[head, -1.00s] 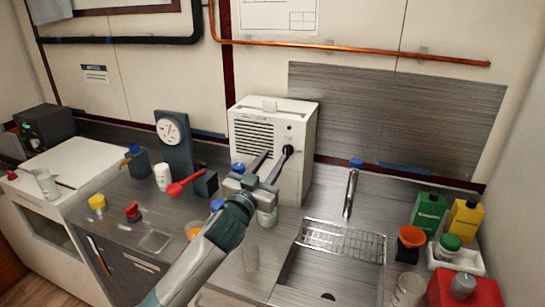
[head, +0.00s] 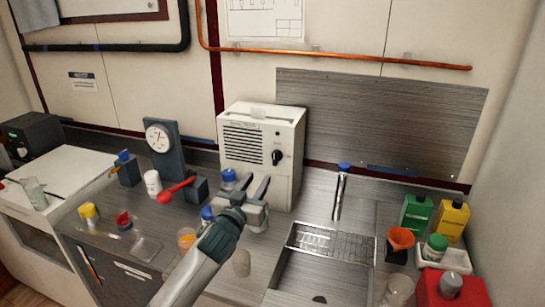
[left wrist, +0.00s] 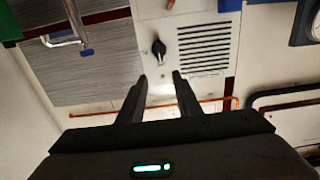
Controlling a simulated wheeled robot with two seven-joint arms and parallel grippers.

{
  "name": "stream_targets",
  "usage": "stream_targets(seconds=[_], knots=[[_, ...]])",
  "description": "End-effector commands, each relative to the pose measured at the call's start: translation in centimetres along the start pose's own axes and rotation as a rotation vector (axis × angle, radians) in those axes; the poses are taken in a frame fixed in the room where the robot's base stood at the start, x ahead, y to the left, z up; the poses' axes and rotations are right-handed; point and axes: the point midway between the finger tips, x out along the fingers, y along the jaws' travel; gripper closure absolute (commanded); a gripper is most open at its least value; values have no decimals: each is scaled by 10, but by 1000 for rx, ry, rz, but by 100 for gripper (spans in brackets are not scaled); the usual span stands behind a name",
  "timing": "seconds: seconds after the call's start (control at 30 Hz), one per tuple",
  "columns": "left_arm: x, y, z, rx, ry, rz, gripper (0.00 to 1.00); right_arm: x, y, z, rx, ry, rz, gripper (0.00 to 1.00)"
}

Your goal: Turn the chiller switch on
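The chiller is a white box (head: 262,120) with a dark slotted vent and a black rotary switch (head: 277,157) on its front. In the left wrist view the switch (left wrist: 158,50) shows beyond the fingertips, left of the vent, with a narrow grip part. The switch's on and off marks are too small to read. My left gripper (head: 256,186) is open and empty in front of the chiller, below and a little left of the switch. Its two dark fingers (left wrist: 160,78) are apart and do not touch the switch. My right gripper is out of view.
A sink with a wire rack (head: 330,243) and a tap (head: 340,195) lies to the right.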

Motion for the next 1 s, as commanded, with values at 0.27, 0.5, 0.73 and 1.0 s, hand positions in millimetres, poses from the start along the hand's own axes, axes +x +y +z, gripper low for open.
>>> stream_targets(seconds=[0.27, 0.5, 0.73, 1.0], knots=[[41, 0, -3, 0, 0, -2, 69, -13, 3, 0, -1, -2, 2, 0], [73, 0, -2, 0, 0, -2, 69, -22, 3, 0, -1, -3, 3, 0], [102, 0, -3, 1, 1, -1, 69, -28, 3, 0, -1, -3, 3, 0], [131, -1, -2, 0, 1, -2, 69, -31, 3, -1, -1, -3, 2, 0]])
